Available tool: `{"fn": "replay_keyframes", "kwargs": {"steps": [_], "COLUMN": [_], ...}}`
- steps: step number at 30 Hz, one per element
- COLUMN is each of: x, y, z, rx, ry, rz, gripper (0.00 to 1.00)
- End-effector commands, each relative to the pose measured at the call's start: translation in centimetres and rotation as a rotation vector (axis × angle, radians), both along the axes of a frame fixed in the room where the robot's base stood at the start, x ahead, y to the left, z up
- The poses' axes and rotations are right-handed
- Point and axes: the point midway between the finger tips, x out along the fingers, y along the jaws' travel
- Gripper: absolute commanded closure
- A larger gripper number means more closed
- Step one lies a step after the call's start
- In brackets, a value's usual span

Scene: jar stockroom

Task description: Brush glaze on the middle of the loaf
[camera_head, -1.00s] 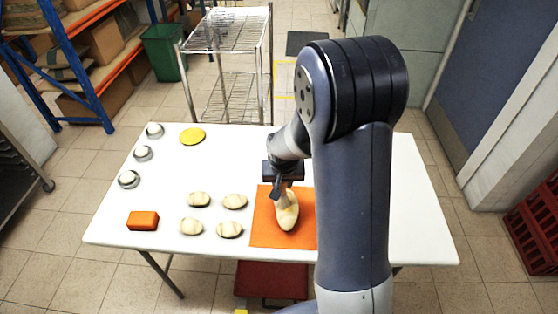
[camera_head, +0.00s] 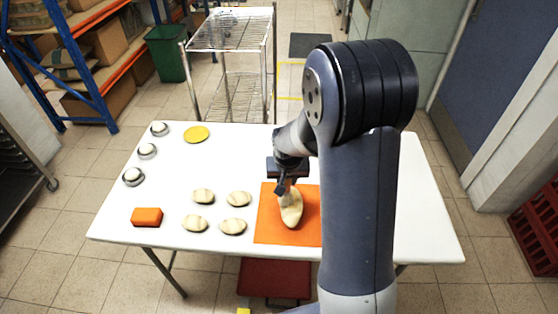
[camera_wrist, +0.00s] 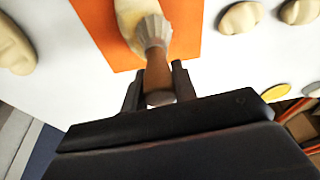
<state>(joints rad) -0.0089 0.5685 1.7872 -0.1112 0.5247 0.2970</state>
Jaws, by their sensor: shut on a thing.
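The long pale loaf (camera_head: 292,212) lies on the orange mat (camera_head: 268,222) on the white table. My gripper (camera_head: 284,186) is above the loaf's far end in the head view. In the wrist view my gripper (camera_wrist: 159,88) is shut on a brush (camera_wrist: 156,70) with a brown handle and pale bristles. The bristles overlap the loaf (camera_wrist: 129,14) in that view; I cannot tell whether they touch it. In the head view the brush is mostly hidden by my gripper.
Several small rolls (camera_head: 239,199) lie left of the mat. An orange block (camera_head: 147,217), a yellow disc (camera_head: 196,134) and small round silver-rimmed items (camera_head: 133,176) stand farther left. A wire rack (camera_head: 231,35) stands behind the table (camera_head: 200,260). The table's middle back is clear.

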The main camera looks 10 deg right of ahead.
Motion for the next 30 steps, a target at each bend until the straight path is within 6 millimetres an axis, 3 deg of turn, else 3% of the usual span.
{"fn": "replay_keyframes", "kwargs": {"steps": [4, 18, 24, 30], "x": [0.1, 0.2, 0.2, 0.2], "y": [-0.1, -0.3, -0.3, -0.3], "z": [3.1, 7.0, 8.3, 8.3], "rx": [0.001, 0.0, 0.001, 0.0], "ry": [-0.005, -0.001, 0.0, 0.0], "rz": [0.0, 0.002, 0.001, 0.002], "gripper": [0.96, 0.96, 0.96, 0.96]}}
